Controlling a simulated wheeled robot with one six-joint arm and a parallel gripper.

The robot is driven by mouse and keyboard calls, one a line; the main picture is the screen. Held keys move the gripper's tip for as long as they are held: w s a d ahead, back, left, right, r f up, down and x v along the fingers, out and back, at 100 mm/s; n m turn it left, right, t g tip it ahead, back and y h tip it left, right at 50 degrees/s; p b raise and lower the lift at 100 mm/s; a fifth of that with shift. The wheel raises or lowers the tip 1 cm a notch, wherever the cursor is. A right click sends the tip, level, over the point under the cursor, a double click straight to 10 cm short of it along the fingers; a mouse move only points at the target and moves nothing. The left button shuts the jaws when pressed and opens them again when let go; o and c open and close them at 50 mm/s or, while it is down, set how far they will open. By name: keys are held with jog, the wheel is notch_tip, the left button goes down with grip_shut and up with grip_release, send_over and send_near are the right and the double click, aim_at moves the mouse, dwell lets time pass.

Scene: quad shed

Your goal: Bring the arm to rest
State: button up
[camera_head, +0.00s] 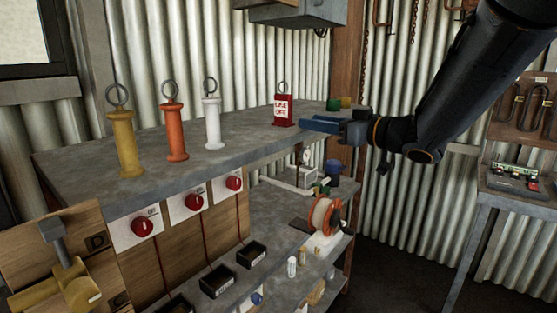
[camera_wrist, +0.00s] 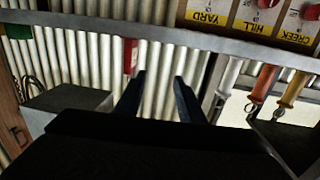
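My gripper (camera_head: 308,123) has blue fingers and reaches in from the right over the bench top (camera_head: 150,150), on my dark arm. In the wrist view its two fingers (camera_wrist: 157,88) stand apart with only corrugated wall between them. A red block marked LINE OFF (camera_head: 283,112), with a ring on top, stands on the bench just left of the fingertips. It shows in the wrist view (camera_wrist: 130,55), upside down, beyond the left finger; the gripper is not around it.
Yellow (camera_head: 125,145), orange (camera_head: 174,131) and white (camera_head: 212,124) ringed handles stand along the bench. Red knobs (camera_head: 142,226) line its front. A grey box (camera_head: 300,12) hangs above. A second table (camera_head: 515,190) stands right, with open floor between.

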jog(key=w+d+f+m+t+h, duration=0.1)
jog(key=w+d+f+m+h, duration=0.1)
jog(key=d+f+m+h, duration=0.35)
jog(key=s+d+f+m+g+h, duration=0.1)
jog(key=s+d+f+g+h, duration=0.2)
jog(key=f, duration=0.4)
jog(key=s+d+f+m+h, duration=0.1)
jog(key=s+d+f+h, duration=0.25)
jog(key=f, duration=0.35)
jog(key=s+a+f+m+g, duration=0.1)
jog(key=s+f+g, duration=0.3)
jog(key=s, duration=0.7)
jog(key=s+a+f+g, duration=0.1)
jog(key=s+f+g, duration=0.3)
jog(key=s, duration=0.7)
notch_tip(320, 180, down, 3)
jog(key=shift+s+a+r+m+g+h, duration=0.1)
jog(key=shift+s+a+m+g+h, duration=0.15)
jog(key=shift+m+g+h, duration=0.15)
